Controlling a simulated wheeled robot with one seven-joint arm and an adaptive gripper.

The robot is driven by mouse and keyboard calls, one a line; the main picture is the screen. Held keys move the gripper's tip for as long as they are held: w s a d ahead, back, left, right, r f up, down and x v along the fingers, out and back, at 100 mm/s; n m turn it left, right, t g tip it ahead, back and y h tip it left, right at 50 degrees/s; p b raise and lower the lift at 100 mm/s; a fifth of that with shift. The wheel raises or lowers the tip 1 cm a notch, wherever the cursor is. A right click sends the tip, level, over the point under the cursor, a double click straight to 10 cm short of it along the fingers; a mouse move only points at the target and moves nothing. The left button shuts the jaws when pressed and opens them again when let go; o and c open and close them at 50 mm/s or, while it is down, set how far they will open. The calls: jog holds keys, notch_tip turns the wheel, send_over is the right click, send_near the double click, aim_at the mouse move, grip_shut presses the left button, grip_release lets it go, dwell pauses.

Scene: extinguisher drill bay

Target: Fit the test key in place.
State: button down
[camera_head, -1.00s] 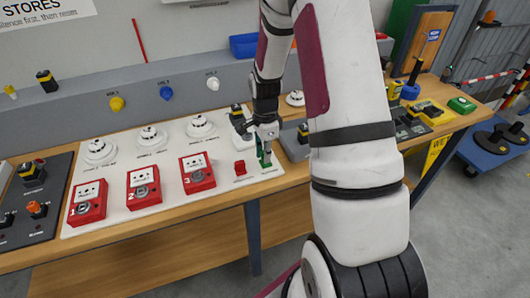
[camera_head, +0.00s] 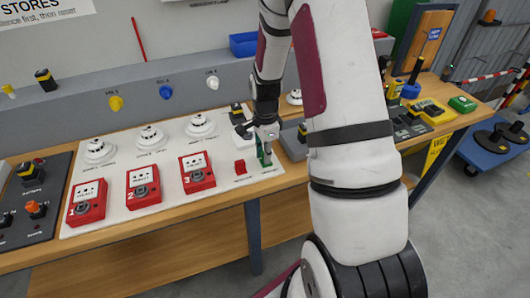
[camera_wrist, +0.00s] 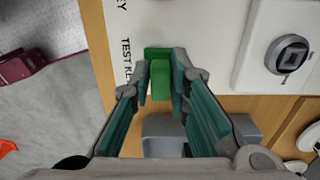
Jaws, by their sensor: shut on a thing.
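The green test key (camera_wrist: 160,72) is between the two fingertips of my gripper (camera_wrist: 160,80) in the wrist view. My gripper is shut on it. In the head view my gripper (camera_head: 264,142) points down at the right front corner of the white panel (camera_head: 222,178), and a bit of green shows at its tips. The printed "TEST KEY" label lies beside the key in the wrist view. I cannot tell whether the key still touches the panel. Three red numbered call points (camera_head: 196,172) with round grey fittings stand left of my gripper.
A small red block (camera_head: 240,167) sits close left of my gripper. White domed detectors (camera_head: 150,136) stand behind the call points. A grey round fitting (camera_wrist: 288,54) shows on a white surface in the wrist view. A dark panel (camera_head: 45,205) lies at the left.

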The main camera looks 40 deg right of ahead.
jog(key=shift+f, duration=0.4)
jog(key=c, duration=1.4)
grip_release()
jog(key=shift+c, duration=0.2)
jog(key=shift+o, duration=0.5)
jog(key=shift+o, duration=1.1)
jog(key=shift+r, duration=0.1)
jog(key=shift+r+p, duration=0.95)
jog(key=shift+r, duration=2.45)
jog(key=shift+r, duration=0.1)
